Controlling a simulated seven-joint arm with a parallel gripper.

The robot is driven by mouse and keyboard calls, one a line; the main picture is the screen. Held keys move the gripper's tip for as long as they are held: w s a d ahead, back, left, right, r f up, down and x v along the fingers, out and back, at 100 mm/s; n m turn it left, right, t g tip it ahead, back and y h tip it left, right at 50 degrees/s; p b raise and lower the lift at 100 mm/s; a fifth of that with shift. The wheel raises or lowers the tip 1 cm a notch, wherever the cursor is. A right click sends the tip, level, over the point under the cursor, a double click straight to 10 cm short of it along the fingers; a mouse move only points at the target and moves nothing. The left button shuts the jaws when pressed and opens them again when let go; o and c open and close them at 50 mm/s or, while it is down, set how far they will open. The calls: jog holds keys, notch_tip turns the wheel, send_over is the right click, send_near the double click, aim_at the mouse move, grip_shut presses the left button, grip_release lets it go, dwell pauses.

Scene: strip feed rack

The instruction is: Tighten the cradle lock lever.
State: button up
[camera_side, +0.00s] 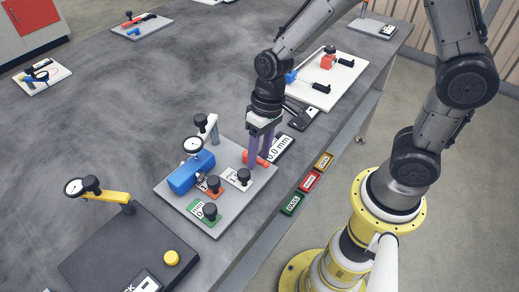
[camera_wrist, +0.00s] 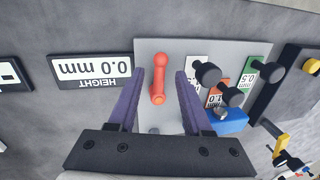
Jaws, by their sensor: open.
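The red lever (camera_wrist: 160,72), which I take as the cradle lock lever, lies at one end of the light grey plate (camera_wrist: 150,48) in the wrist view. It runs nearly straight up and down in that picture, with a rounded end nearest me. My gripper (camera_wrist: 158,88) is open, its two purple fingers on either side of the lever with gaps on both sides. In the side view my gripper (camera_side: 257,158) is low over the plate's right end, and the lever (camera_side: 263,161) shows only partly beside the fingers. Whether the fingers touch it is not visible.
The plate carries a blue block (camera_side: 190,172), a dial gauge (camera_side: 193,145) and black knobs beside white, orange and green labels. A height display (camera_wrist: 92,70) reading 0.0 mm lies beside the plate. Coloured tags (camera_side: 309,181) line the table edge. A dark gauge stand (camera_side: 115,255) is nearby.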

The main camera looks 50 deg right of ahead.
notch_tip(320, 180, up, 14)
jog(key=d, duration=0.2)
jog(key=shift+d+f, duration=0.2)
jog(key=shift+d, duration=0.15)
dwell(0.4)
jog(key=s+d+r+t, duration=0.3)
jog(key=s+d+r, duration=0.1)
jog(key=s+r, duration=0.25)
jog(key=s+d+f+t+h, duration=0.2)
jog(key=s+d+f, duration=0.1)
jog(key=s, duration=0.3)
jog(key=shift+s+d, duration=0.2)
jog(key=shift+s, duration=0.1)
